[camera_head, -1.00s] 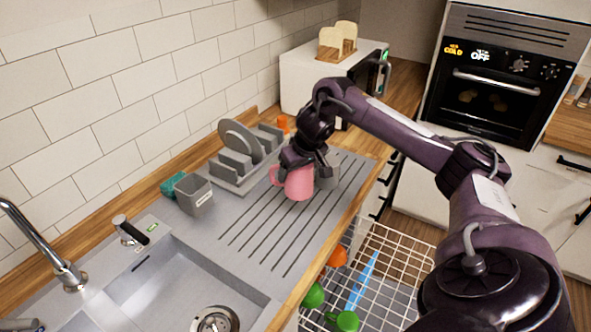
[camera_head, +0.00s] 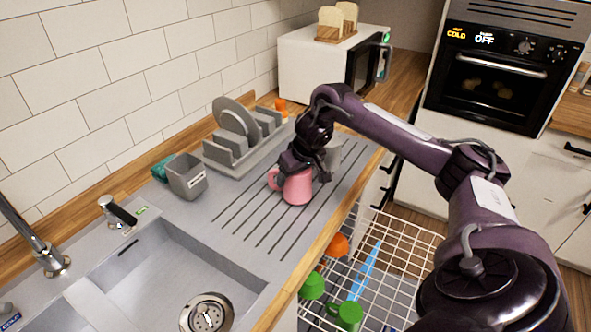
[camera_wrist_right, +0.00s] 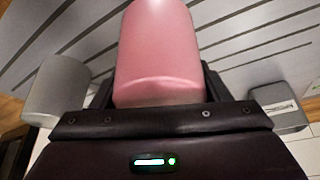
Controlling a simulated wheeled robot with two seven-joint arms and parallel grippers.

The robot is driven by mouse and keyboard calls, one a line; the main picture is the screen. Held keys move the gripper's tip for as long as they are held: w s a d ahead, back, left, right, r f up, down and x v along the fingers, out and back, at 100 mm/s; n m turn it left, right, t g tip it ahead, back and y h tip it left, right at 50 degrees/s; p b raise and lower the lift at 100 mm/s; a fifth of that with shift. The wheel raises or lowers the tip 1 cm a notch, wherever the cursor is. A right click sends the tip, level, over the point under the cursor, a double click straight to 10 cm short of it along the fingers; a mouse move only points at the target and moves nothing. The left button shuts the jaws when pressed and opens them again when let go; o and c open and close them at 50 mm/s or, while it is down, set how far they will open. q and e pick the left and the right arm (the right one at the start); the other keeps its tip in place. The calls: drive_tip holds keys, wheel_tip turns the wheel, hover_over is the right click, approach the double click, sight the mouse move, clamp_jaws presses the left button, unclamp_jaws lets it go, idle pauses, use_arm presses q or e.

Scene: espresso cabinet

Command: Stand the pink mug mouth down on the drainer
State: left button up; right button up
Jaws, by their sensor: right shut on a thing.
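The pink mug (camera_head: 297,188) is at the grooved drainer (camera_head: 262,222) beside the sink, with its handle toward the left of the head view. My right gripper (camera_head: 303,165) is above it and shut on it. In the right wrist view the mug (camera_wrist_right: 158,50) sits between the fingers of the gripper (camera_wrist_right: 160,95) and fills the middle. The mug looks upright or nearly so; I cannot tell which end is down, or whether it touches the drainer. My left gripper is not in view.
A grey plate rack (camera_head: 228,160) and a grey holder (camera_head: 187,178) stand along the wall. The sink (camera_head: 165,275) is at the lower left. An open dishwasher rack (camera_head: 395,250) with green and orange mugs is below the counter edge.

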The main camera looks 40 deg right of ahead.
drive_tip(key=shift+f, duration=0.3)
drive_tip(key=shift+f, duration=0.4)
drive_tip(key=o, duration=1.2)
drive_tip(key=shift+o, duration=0.2)
drive_tip(key=v, duration=0.7)
drive_tip(key=shift+r, duration=0.1)
drive_tip(key=shift+s+r+p, duration=0.2)
drive_tip(key=shift+r+p, duration=0.1)
